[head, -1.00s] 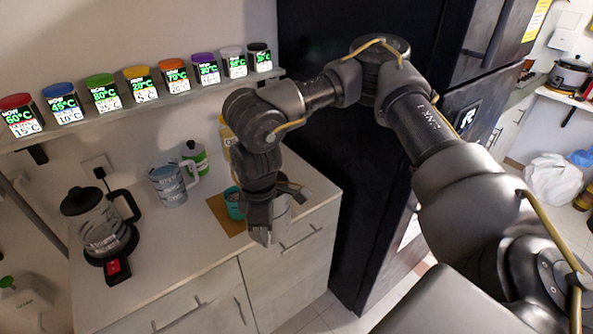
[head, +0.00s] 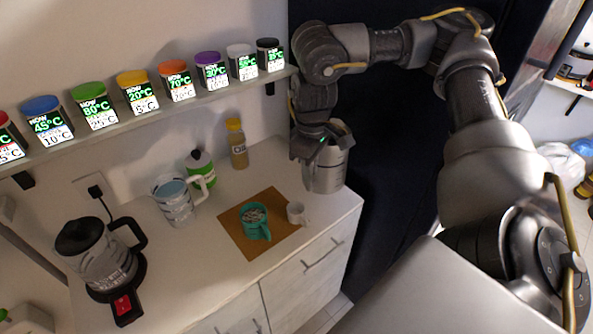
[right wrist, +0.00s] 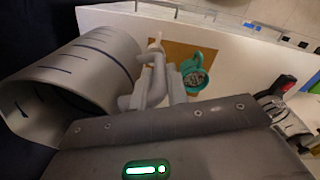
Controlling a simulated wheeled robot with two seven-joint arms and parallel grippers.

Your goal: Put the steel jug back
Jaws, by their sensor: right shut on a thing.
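The steel jug (head: 327,170) is a grey metal cylinder at the right end of the counter in the head view. My right gripper (head: 318,143) is shut on it and holds it near the counter's right edge. I cannot tell whether its base touches the counter. In the right wrist view the jug (right wrist: 75,75) lies at the left, and its handle is between the fingers of my right gripper (right wrist: 155,85). My left gripper is not in view.
Behind are an oil bottle (head: 237,145), a green-labelled bottle (head: 201,168) and a measuring jug (head: 174,200). A kettle (head: 100,258) stands left. Spice jars line the shelf (head: 130,122).

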